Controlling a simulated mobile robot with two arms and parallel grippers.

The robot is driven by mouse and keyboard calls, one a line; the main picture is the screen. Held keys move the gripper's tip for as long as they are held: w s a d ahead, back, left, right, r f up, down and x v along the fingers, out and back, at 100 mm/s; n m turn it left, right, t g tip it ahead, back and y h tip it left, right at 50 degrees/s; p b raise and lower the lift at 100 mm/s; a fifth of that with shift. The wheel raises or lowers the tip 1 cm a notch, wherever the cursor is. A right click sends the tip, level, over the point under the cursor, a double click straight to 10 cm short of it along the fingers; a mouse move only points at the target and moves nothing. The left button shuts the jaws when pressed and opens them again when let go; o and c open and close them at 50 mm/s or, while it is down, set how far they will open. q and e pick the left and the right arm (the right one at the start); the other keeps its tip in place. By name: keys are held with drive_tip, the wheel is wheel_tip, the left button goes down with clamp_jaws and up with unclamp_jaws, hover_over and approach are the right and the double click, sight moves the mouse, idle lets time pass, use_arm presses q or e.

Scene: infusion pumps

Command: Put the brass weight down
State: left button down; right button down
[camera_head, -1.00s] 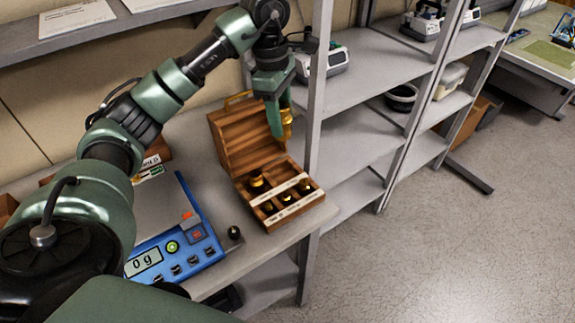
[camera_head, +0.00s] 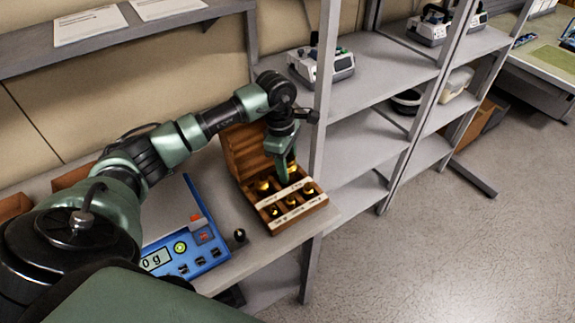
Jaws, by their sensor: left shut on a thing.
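The brass weight (camera_head: 292,168) is in my left gripper (camera_head: 284,174), partly hidden by the green fingers. The gripper points down and is shut on it, over the back right part of the open wooden weight box (camera_head: 242,152). I cannot tell whether the weight touches the box floor. Another large brass weight (camera_head: 264,185) stands in the box to the left of the gripper. Smaller brass weights (camera_head: 290,200) sit in the front row of compartments, between white label strips. My right gripper is not in view.
A blue scale (camera_head: 206,254) with a partly covered display stands left of the box. A small dark weight (camera_head: 239,235) stands on the bench between them. A grey shelf post (camera_head: 321,110) rises close to the right of the box.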

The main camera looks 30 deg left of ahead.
use_arm(q)
drive_tip(key=shift+w+f, duration=0.1)
drive_tip(key=shift+f, duration=0.05)
drive_tip(key=shift+f, duration=0.2)
drive_tip(key=c, duration=0.8)
unclamp_jaws()
drive_tip(key=shift+c, duration=0.2)
drive_tip(key=shift+o, duration=0.2)
drive_tip(key=shift+f, duration=0.1)
